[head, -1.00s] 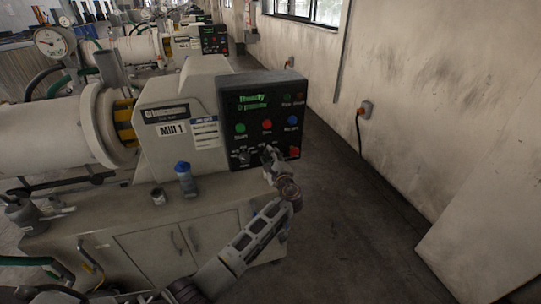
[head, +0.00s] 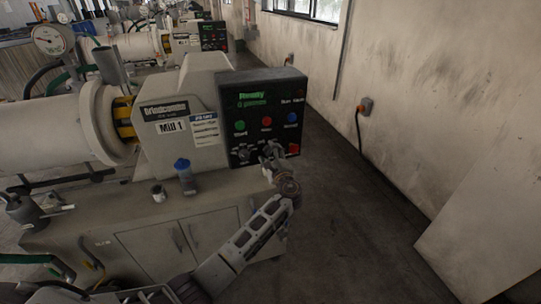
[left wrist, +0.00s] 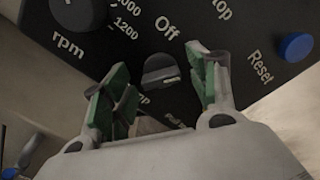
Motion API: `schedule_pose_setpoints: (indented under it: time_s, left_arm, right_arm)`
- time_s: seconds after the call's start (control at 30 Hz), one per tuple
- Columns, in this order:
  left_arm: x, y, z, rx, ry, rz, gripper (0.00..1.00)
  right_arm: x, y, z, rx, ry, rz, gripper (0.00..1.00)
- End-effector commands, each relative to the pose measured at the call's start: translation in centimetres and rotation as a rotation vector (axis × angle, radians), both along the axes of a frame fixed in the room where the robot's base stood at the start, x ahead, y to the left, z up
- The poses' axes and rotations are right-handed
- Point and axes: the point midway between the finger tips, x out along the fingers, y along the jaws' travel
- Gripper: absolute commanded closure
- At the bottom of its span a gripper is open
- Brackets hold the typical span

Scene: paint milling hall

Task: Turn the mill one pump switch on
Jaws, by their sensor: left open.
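The black control panel (head: 262,115) of Mill 1 faces me in the head view. In the left wrist view, a dark grey rotary switch (left wrist: 161,73) sits below the word "Off"; the lettering under it is partly hidden, ending in "mp". My left gripper (left wrist: 160,64) is open, its green-padded fingers one on each side of the switch. I cannot tell whether either finger touches it. In the head view, my left gripper (head: 270,152) is at the panel's lower part and hides the switch there. My right gripper is not in view.
The rpm knob (left wrist: 78,12) is left of the switch in the left wrist view, and the blue Reset button (left wrist: 296,47) is right. A blue-capped bottle (head: 185,178) and a small tin (head: 158,193) stand on the mill's cabinet. The floor aisle to the right is clear.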

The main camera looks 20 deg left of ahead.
Motion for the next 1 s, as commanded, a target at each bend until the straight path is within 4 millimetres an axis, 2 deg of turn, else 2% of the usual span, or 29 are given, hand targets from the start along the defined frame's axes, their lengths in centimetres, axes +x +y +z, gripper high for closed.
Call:
schedule_pose_setpoints:
  time_s: [0.17, 0.37, 1.0]
  left_arm:
    - [-0.4, -0.3, 0.0, 0.0, 0.0, -0.001, 0.41]
    - [-1.9, -1.3, -0.1, -0.001, 0.001, 0.0, 0.41]
    - [-9.0, -6.1, -0.1, 0.001, 0.001, -0.001, 0.41]
  right_arm:
    - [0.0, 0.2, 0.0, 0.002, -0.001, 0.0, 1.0]
    - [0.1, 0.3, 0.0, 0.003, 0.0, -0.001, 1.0]
    - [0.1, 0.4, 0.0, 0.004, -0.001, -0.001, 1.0]
